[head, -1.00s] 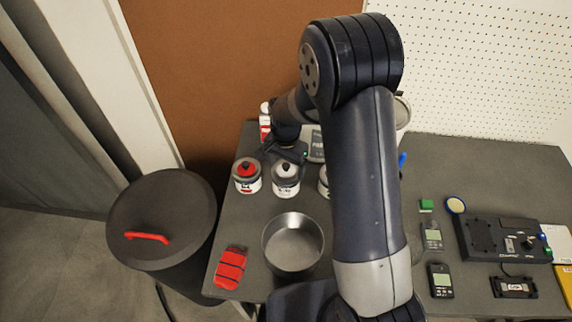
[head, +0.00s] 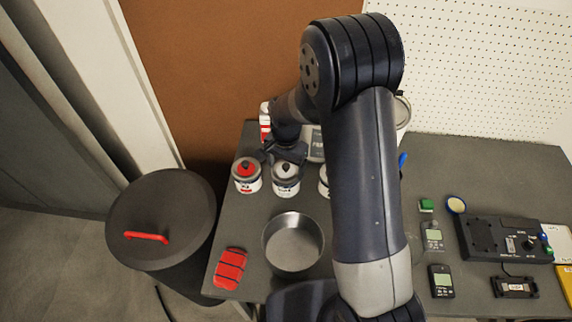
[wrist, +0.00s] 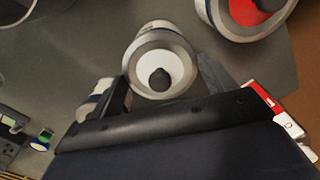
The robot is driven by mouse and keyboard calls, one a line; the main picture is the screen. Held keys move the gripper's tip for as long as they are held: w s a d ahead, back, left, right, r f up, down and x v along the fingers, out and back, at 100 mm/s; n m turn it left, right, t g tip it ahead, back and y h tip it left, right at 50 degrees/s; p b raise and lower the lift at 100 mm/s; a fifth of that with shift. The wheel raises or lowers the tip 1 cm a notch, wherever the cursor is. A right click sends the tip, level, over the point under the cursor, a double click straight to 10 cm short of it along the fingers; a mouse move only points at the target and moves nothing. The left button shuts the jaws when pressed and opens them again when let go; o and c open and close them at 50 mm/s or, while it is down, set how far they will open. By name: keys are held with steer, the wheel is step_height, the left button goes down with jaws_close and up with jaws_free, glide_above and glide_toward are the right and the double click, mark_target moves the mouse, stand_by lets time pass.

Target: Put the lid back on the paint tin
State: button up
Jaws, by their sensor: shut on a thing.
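A paint tin with a white top, a grey rim and a dark knob (head: 286,181) stands on the table in the head view. My gripper (head: 285,153) is at its far side, partly covered by my arm. In the wrist view the round white lid (wrist: 150,61) with its dark knob lies between the fingers of my gripper (wrist: 166,87), one finger at each side of the grey rim. The gripper is shut on this lid. I cannot tell whether the lid is fully seated on the tin. The finger contacts are partly hidden.
A red-topped tin (head: 247,176) stands close on the left, and another tin (head: 323,183) on the right is partly hidden by my arm. A metal pan (head: 293,243) and a red slotted piece (head: 230,269) are in front. A bin (head: 165,205) stands left of the table.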

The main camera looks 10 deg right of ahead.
stand_by(0.4)
steer(key=o, duration=0.9)
steer(key=shift+o, duration=0.2)
steer(key=shift+r+p, duration=2.3)
steer(key=shift+r, duration=1.2)
steer(key=shift+c, duration=0.3)
jaws_close()
steer(key=shift+f, duration=0.15)
